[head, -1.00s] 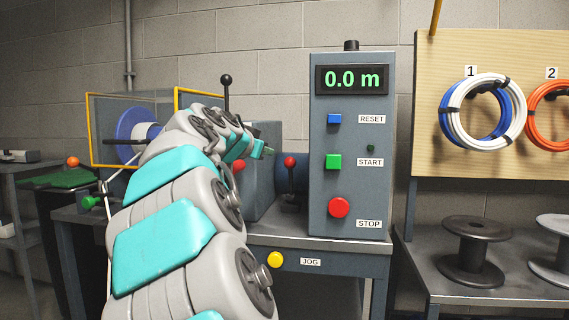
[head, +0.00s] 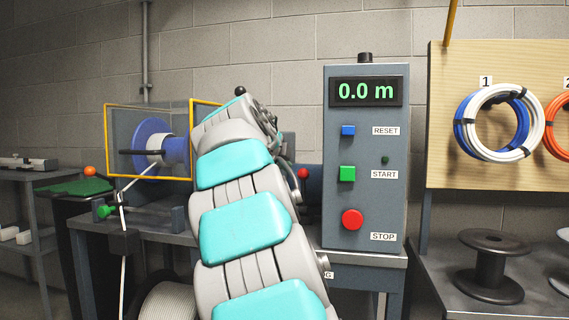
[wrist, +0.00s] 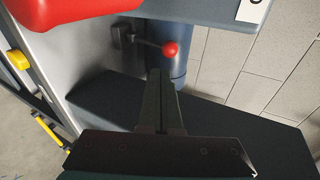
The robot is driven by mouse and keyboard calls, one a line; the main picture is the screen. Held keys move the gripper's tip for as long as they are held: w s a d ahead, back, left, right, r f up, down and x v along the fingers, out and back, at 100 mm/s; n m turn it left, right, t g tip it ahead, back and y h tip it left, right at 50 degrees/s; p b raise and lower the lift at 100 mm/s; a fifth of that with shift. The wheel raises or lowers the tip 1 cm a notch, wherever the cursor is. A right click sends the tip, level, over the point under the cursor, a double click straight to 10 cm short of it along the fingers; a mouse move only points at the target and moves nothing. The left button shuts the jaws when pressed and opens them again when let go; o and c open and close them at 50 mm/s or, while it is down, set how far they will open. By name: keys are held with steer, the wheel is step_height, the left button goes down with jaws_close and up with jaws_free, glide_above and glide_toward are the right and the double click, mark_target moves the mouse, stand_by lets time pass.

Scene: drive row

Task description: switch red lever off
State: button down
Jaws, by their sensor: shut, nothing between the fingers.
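A red ball-ended lever (wrist: 170,49) shows in the wrist view, on a short metal stem beside a dark blue cylinder. A red ball (head: 303,173) also shows in the head view, just left of the control box and right of my arm. In the wrist view my gripper (wrist: 160,74) is shut and empty, its fingertips just below the red ball in the picture. I cannot tell whether they touch it. In the head view my own arm hides the gripper and the middle of the machine.
The grey control box (head: 364,220) carries a 0.0 m display and blue, green and red (head: 352,220) buttons. A large red part (wrist: 75,8) fills the wrist view's upper left corner. A yellow-framed guard (head: 108,140) stands left of my arm. Spools (head: 487,265) stand at right.

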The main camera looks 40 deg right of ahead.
mark_target(301, 175)
steer(key=x, duration=0.3)
steer(key=p+x, duration=0.1)
steer(key=x, duration=0.6)
steer(key=shift+w+d+r+p, duration=0.1)
steer(key=shift+d+r+p, duration=0.05)
steer(key=shift+r+p, duration=0.2)
steer(key=shift+w+d, duration=0.25)
steer(key=shift+d, duration=0.15)
